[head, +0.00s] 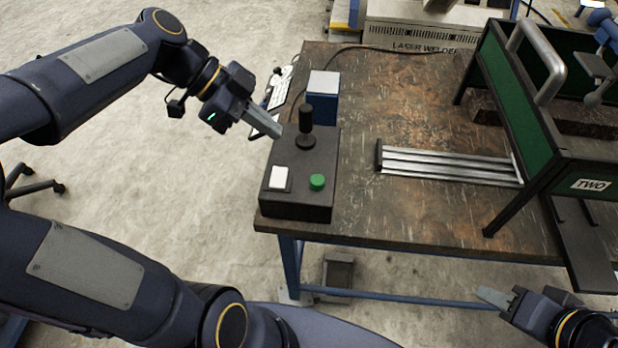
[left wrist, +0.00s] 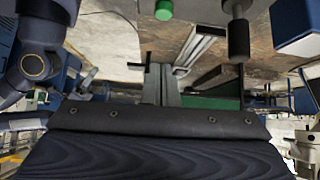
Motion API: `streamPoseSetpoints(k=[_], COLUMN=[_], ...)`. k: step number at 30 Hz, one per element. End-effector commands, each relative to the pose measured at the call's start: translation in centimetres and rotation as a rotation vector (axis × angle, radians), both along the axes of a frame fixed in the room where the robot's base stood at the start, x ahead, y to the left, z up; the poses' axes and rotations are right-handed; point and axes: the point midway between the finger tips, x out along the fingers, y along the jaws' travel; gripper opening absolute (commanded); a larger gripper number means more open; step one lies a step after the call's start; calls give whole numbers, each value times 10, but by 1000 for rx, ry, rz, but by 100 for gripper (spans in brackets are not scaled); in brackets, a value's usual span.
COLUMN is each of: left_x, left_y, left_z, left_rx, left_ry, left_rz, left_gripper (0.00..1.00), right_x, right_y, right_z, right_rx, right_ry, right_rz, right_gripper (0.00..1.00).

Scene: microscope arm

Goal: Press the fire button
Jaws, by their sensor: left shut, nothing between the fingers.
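A black control box (head: 310,208) stands at the left front corner of the table. Its top carries a round green button (head: 317,182), a white square button (head: 279,178) and an upright black joystick (head: 305,122). No label shows which one is the fire button. In the left wrist view the green button (left wrist: 164,10) and joystick (left wrist: 238,38) show at the top. My left gripper (head: 276,131) is shut and empty, by the box's far left edge, left of the joystick and apart from both buttons. My right gripper (head: 482,293) is low at the bottom right, beyond the table's front edge; its finger gap is unclear.
A blue box with a pale top (head: 323,84) stands behind the joystick. A ridged metal rail (head: 450,166) lies mid-table. A green-panelled frame with a grey handle (head: 545,75) stands at the right. Bare brown tabletop (head: 400,215) lies between.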

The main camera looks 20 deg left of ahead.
Motion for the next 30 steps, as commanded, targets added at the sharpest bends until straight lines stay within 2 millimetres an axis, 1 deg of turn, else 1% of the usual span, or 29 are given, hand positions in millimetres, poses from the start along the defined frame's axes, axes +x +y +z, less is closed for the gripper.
streamPoseSetpoints(k=[1, 12, 17, 20, 30], left_x=[2, 3, 5, 7, 18], left_y=[1, 0, -8, -19, -69], left_z=[-3, -1, -9, -21, -72], left_rx=[-3, -3, -4, -4, -4], left_ry=[-9, -21, -19, -17, -15], left_rz=[-16, -28, -29, -31, -32], left_gripper=[0, 0, 0, 0, 0], right_x=[0, 0, 0, 0, 0], right_y=[0, 0, 0, 0, 0], right_z=[-3, -2, -2, -2, 0], right_rx=[0, 0, 0, 0, 0], right_ry=[0, 0, 0, 0, 0], right_rz=[0, 0, 0, 0, 0], right_gripper=[36, 36, 36, 36, 36])
